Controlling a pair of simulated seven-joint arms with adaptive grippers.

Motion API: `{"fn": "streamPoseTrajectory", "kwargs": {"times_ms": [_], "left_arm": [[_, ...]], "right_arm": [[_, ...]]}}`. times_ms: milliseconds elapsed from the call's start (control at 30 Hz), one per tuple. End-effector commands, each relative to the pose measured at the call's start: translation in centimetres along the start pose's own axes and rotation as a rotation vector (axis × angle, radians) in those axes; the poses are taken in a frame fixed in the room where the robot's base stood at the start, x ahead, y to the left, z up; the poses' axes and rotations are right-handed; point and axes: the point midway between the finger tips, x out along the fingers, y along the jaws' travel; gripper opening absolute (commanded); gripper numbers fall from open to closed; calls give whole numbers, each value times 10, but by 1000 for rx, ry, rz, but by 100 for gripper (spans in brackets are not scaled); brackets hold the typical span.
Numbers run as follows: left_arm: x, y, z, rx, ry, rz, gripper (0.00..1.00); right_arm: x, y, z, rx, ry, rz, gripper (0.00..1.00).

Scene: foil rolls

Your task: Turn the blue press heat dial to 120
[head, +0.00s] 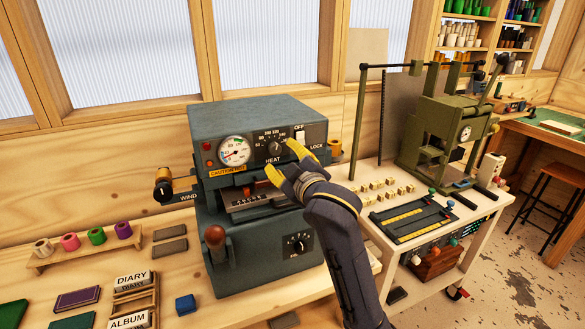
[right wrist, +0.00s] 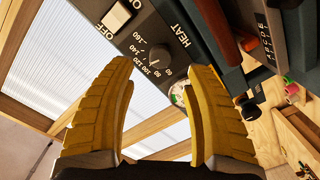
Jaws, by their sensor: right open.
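The blue press (head: 250,115) stands on the wooden bench in the head view. Its heat dial (head: 276,147) is a dark round knob on the upper front panel, with HEAT printed below and white numbers around it. In the right wrist view the heat dial (right wrist: 152,58) shows beyond the fingertips, and its exact setting is too small to tell. My right gripper (head: 286,163) has yellow fingers and is open in front of the panel. In the right wrist view its fingers (right wrist: 163,72) are apart with nothing between them. My left gripper is not in view.
An OFF/LOCK switch (head: 300,136) is right of the dial, and a round gauge (head: 234,150) is left. A red-brown lever knob (head: 215,236) and a lower dial (head: 298,244) are below. A white table (head: 385,235) with a green machine (head: 440,125) stands right.

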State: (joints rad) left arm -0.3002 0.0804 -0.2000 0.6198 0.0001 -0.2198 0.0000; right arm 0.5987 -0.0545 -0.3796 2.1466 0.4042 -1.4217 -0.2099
Motion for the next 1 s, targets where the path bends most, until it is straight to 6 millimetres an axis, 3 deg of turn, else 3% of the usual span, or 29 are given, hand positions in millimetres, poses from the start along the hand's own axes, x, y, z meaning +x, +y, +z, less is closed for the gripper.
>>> {"fn": "streamPoseTrajectory", "kwargs": {"times_ms": [200,400,867,1000], "left_arm": [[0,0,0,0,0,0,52],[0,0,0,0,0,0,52],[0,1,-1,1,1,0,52],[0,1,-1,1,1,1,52]], "right_arm": [[-32,0,0,0,1,1,52],[-48,0,0,0,-1,0,52],[-53,0,1,0,-1,0,52],[-56,-7,17,10,-31,-5,52]]}}
